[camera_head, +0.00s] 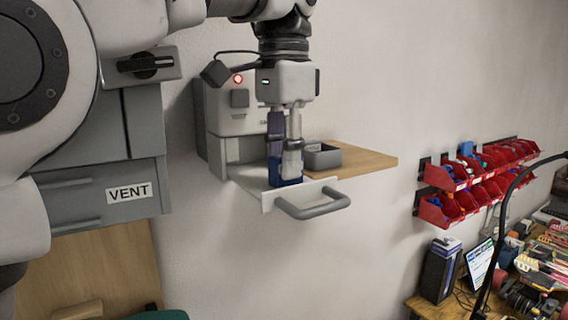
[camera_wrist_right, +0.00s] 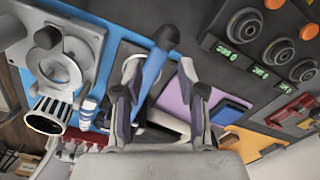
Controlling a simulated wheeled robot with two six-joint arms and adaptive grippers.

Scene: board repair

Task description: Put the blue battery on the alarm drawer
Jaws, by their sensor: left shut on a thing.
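The alarm unit (camera_head: 231,107) is a light grey box with a lit red lamp, fixed at the wall. Its drawer (camera_head: 250,184) is pulled out, with a grey handle (camera_head: 312,203) at the front. My left gripper (camera_head: 286,158) points down over the open drawer and is shut on the blue battery (camera_head: 284,180). The battery is upright, low at the drawer just behind the front panel; whether its base touches the drawer floor is hidden. My right gripper (camera_wrist_right: 162,90) is in the right wrist view, its fingers apart.
A VENT cabinet (camera_head: 108,196) stands left. Red bins (camera_head: 440,208) hang right. In the wrist view, a blue tool (camera_wrist_right: 155,70) shows between the right fingers, near a control panel (camera_wrist_right: 262,50).

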